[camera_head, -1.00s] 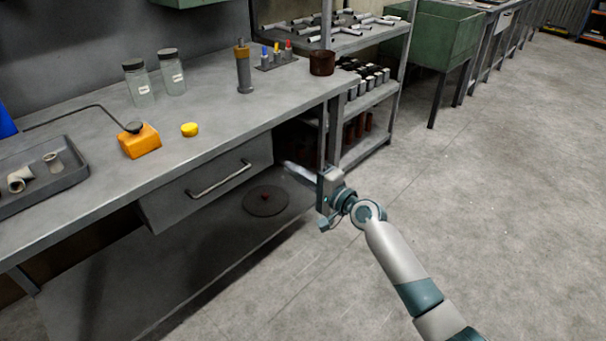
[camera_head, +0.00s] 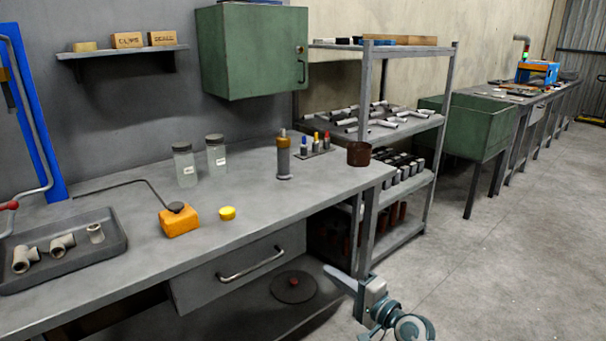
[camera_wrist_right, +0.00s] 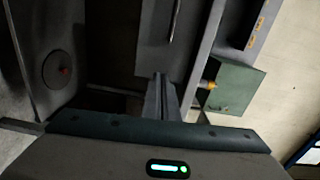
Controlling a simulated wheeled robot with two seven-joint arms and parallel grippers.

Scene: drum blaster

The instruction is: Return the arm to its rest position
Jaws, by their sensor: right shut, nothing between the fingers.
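My right gripper (camera_head: 343,279) is low at the bottom of the head view, in front of the workbench and its drawer (camera_head: 247,264). It is shut and empty, and apart from the bench. In the right wrist view its fingers (camera_wrist_right: 160,82) show as a narrow grey pair pressed together. Part of my right arm is cut off by the bottom edge of the head view. My left gripper is not in either view.
The workbench (camera_head: 262,207) holds a grey tray (camera_head: 118,258) of pipe fittings, an orange block (camera_head: 180,221), a yellow cap (camera_head: 227,213) and two jars. A shelf rack (camera_head: 428,180) stands right of it. Open floor (camera_head: 510,270) lies to the right.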

